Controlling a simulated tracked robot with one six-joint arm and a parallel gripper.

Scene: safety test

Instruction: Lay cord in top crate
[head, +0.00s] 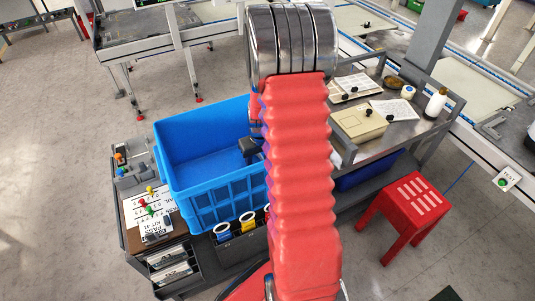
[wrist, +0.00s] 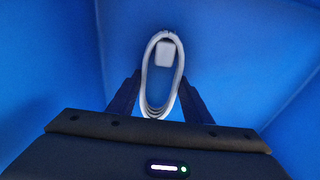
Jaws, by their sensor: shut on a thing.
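The blue top crate (head: 205,137) stands on the cart, left of my arm in the head view. Its blue inner walls (wrist: 50,60) fill the wrist view. My gripper (wrist: 160,108) is inside the crate space, seen from above its fingers. It is shut on the cord (wrist: 149,72), a white-grey coiled loop with a pale block-like plug at its far end. The cord stands out ahead of the fingertips. Whether it touches the crate floor I cannot tell. In the head view my red-sleeved arm hides the crate's right part, and the cord does not show.
A cart top with coloured knobs and papers (head: 148,214) lies left of the crate. Rolls of tape (head: 222,232) hang at its front. A metal table with a beige box (head: 358,121) and a bottle (head: 436,103) is at right. A red stool (head: 405,212) stands on the floor.

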